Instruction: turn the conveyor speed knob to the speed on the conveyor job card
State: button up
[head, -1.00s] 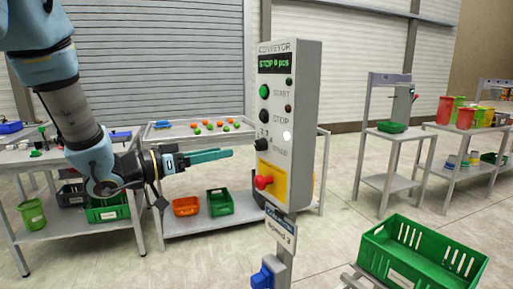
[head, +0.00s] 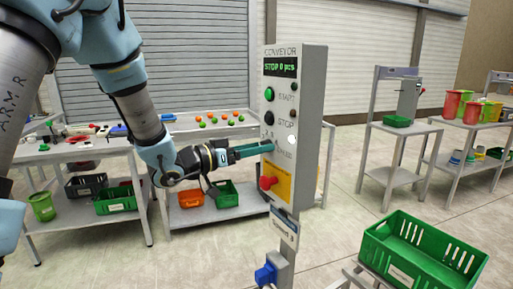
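The grey conveyor control box (head: 312,110) stands upright on a post, and its display (head: 280,67) reads "STOP 0 pcs". The conveyor job card (head: 285,229) below the box reads "Speed 3". My gripper (head: 271,145) points right, its teal fingertips at the box face where the speed knob sits. The fingers cover the knob, so its pointer setting is hidden. I cannot tell whether the fingers touch it or have closed on it.
Above the fingers are the green START button (head: 268,94) and black STOP button (head: 269,118). A red button (head: 267,183) on a yellow plate is close below. A green crate (head: 420,250) stands at the front right, with open floor behind it.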

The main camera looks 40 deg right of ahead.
grip_shut()
dwell(0.3)
jog(key=shift+f+m+b, duration=0.1)
jog(key=shift+m+b, duration=0.3)
jog(key=shift+b, duration=0.25)
jog(key=m+b, duration=1.4)
jog(key=b, duration=0.7)
jog(key=shift+s+m, duration=0.1)
jog(key=shift+m, duration=0.3)
jog(key=shift+m+b, duration=0.3)
jog(key=shift+b, duration=0.05)
jog(key=shift+o, duration=0.2)
grip_release()
